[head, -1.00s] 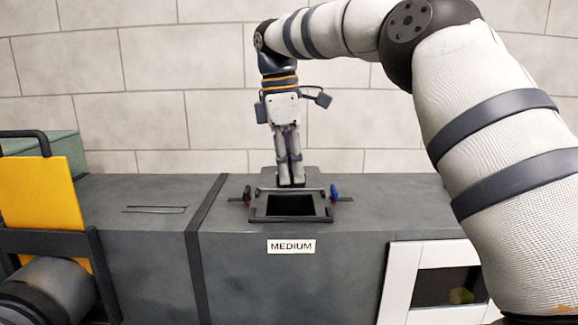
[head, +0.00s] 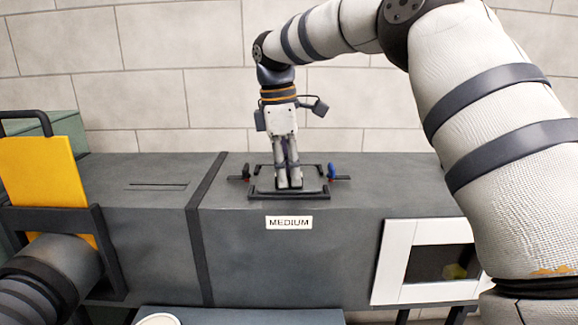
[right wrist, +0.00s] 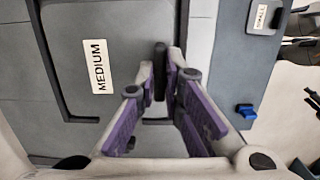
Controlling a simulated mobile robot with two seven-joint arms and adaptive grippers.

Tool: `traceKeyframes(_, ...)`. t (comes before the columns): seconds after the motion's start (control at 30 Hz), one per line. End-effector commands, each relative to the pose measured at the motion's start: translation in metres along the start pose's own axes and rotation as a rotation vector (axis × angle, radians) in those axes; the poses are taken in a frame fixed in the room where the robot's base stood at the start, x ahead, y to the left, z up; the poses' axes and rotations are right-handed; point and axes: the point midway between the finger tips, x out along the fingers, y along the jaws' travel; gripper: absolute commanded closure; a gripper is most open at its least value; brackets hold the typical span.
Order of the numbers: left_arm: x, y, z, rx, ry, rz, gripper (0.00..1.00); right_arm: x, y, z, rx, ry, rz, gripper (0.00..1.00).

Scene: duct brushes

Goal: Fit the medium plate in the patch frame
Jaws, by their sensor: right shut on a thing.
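The patch frame (head: 262,196) is a dark rectangular frame on top of the grey duct, above a white MEDIUM label (head: 289,222). My right gripper (head: 289,186) points straight down over the frame's middle. It is shut on the upright dark handle (right wrist: 160,70) of the medium plate (head: 262,182). The grey plate covers the frame's opening. I cannot tell whether it is fully seated or slightly above. A MEDIUM label (right wrist: 97,66) also shows left of the fingers in the right wrist view.
Small clamps stand left (head: 244,172) and right (head: 331,172) of the frame. A yellow panel (head: 42,172) is at left. A white-framed window (head: 392,262) is on the duct's front. A SMALL-labelled plate (right wrist: 264,17) shows in the right wrist view. The duct top left of the frame is mostly clear.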

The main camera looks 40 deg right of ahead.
Motion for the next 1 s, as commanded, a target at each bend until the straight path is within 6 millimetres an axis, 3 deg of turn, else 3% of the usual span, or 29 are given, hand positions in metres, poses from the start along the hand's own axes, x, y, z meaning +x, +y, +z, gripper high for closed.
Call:
traceKeyframes(0.43,0.000,0.000,0.000,0.000,0.000,0.000,0.60,0.000,0.000,0.000,0.000,0.000,0.001,1.00)
traceKeyframes(0.47,0.000,0.000,0.000,0.000,0.000,0.000,0.60,0.000,0.000,0.000,0.000,0.000,0.001,0.84)
traceKeyframes(0.53,0.000,0.000,0.000,0.000,0.000,0.000,0.60,0.000,0.000,0.000,0.000,0.000,0.001,0.69)
traceKeyframes(0.87,0.000,0.000,0.000,0.000,0.000,0.000,0.60,-0.002,0.000,0.000,0.001,0.000,0.000,0.68)
traceKeyframes(1.0,0.000,0.000,0.000,0.000,0.000,0.000,0.60,-0.026,0.001,-0.001,0.002,0.002,0.005,0.68)
